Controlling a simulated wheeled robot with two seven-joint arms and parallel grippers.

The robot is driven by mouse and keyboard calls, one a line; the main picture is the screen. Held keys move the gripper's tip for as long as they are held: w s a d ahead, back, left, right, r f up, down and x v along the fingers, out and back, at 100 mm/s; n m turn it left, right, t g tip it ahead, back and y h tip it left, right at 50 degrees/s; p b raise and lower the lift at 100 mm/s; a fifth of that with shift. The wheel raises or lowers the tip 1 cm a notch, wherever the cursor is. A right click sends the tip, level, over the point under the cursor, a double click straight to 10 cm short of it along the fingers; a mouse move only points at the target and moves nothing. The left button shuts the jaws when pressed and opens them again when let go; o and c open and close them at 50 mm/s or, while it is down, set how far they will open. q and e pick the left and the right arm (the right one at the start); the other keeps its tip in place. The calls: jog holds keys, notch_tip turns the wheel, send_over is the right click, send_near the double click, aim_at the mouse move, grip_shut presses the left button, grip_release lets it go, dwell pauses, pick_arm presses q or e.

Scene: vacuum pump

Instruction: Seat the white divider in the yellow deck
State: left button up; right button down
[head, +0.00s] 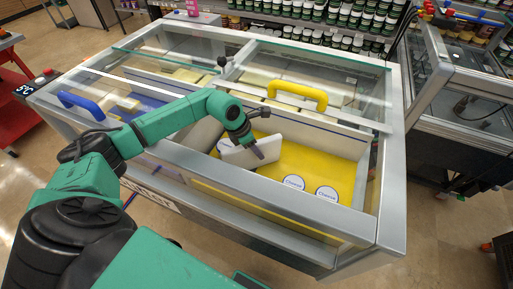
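The white divider (236,158) is a flat panel inside the right half of a chest freezer, tilted, over the yellow deck (310,164). My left gripper (258,152) reaches in from the left and is shut on the divider's upper edge. The arm and gripper cover part of the panel. I cannot tell whether the divider's lower edge touches the deck. My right gripper is not in view.
Two round cheese packs (327,194) lie on the yellow deck near the front wall. A yellow handle (297,93) is on the back glass lid and a blue handle (82,105) on the left. Bare deck lies right of the divider. Another case (465,85) stands at right.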

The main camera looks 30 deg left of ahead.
pick_arm(q)
jog(key=shift+o, duration=0.2)
jog(key=shift+r, duration=0.1)
jog(key=b+v, duration=0.1)
jog(key=v, duration=0.2)
jog(key=shift+a+r, duration=0.15)
jog(key=shift+r, duration=0.2)
jog(key=b+v, duration=0.2)
jog(key=v, duration=0.6)
jog(key=shift+s+r, duration=0.1)
jog(key=shift+r, duration=0.25)
